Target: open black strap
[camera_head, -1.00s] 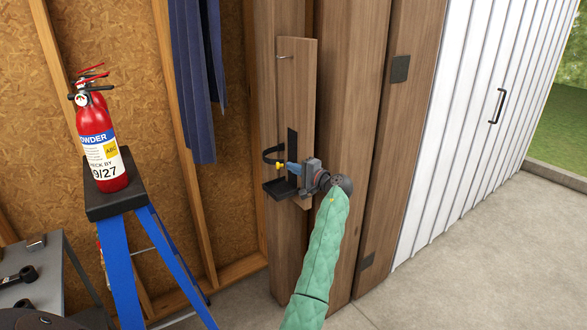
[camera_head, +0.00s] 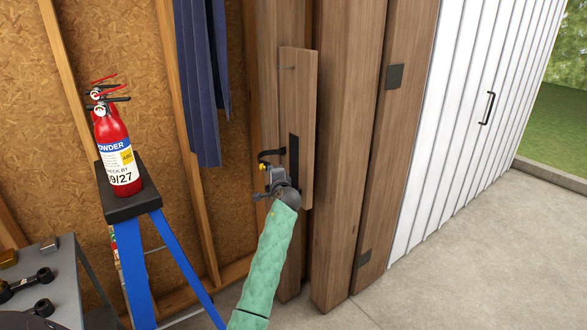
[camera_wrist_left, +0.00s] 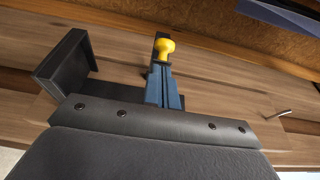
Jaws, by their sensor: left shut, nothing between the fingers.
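The black strap (camera_head: 268,154) curves out to the left from a black bracket plate (camera_head: 293,160) on a wooden board. A small yellow knob (camera_head: 263,166) shows just below the strap; the left wrist view shows it close up (camera_wrist_left: 166,48), with a black piece behind it. My left gripper (camera_head: 268,174) is at the knob, beneath the strap. Its blue fingers are together in the wrist view (camera_wrist_left: 163,80), their tips right by the knob, with nothing held. Whether they touch it I cannot tell. The bracket's black tray (camera_wrist_left: 72,62) shows left of the fingers. My right gripper is out of view.
Red fire extinguishers (camera_head: 118,150) stand on a blue stepladder (camera_head: 138,204) at left. A blue cloth (camera_head: 199,90) hangs left of the board. A grey table (camera_head: 45,280) is at lower left. The concrete floor (camera_head: 455,260) at right is clear.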

